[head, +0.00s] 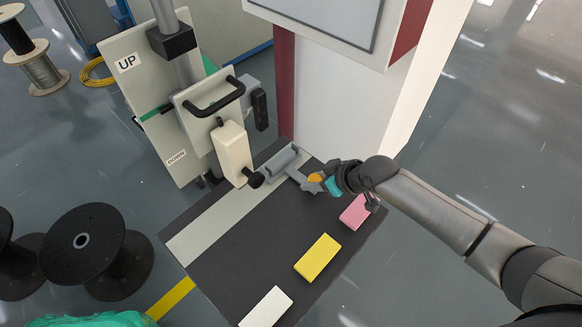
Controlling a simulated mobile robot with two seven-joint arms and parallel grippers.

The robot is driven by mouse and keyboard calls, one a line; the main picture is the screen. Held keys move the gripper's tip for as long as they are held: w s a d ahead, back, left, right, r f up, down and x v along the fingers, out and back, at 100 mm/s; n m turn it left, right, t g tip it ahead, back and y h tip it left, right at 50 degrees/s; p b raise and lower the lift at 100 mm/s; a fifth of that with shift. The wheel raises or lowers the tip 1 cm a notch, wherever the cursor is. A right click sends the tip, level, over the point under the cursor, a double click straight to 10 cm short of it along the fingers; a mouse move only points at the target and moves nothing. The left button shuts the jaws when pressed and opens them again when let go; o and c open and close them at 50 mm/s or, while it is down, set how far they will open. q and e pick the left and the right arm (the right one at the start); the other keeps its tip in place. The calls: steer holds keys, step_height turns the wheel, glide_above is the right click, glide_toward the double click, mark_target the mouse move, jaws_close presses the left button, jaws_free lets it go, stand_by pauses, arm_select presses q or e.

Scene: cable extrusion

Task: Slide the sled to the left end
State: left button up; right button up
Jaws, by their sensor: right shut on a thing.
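The grey sled (283,162) sits at the upper right end of a pale strip (225,212) on the dark table top. My left gripper is not in view.
Pink (355,211), yellow (318,257) and white (266,307) blocks lie along the table's right side. A beige box with a black knob (255,180) overhangs the strip's back edge. A panel marked UP and DOWN (150,95) stands behind. Black spools (95,255) stand at left.

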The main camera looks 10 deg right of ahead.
steer(key=c, duration=0.4)
steer(key=shift+s+a+p, duration=0.3)
steer(key=shift+a+p, duration=0.1)
steer(key=shift+p, duration=0.05)
steer(key=shift+c, duration=0.2)
steer(key=shift+s+a+p, duration=0.75)
steer(key=shift+a+p, duration=0.05)
steer(key=shift+a, duration=0.15)
steer(key=shift+s+a+p, duration=0.7)
steer(key=shift+a+p, duration=0.1)
steer(key=shift+a, duration=0.1)
steer(key=shift+s+a+p, duration=0.35)
steer(key=shift+s+a, duration=0.1)
steer(key=shift+a, duration=0.1)
steer(key=shift+s+a+p, duration=0.7)
steer(key=shift+s+a, duration=0.1)
steer(key=shift+a, duration=0.2)
steer(key=shift+s+a+p, duration=0.65)
steer(key=shift+s+a, duration=0.1)
steer(key=shift+a, duration=0.25)
steer(key=shift+s+a+p, duration=0.35)
steer(key=shift+s+a, duration=0.25)
steer(key=shift+a, duration=0.15)
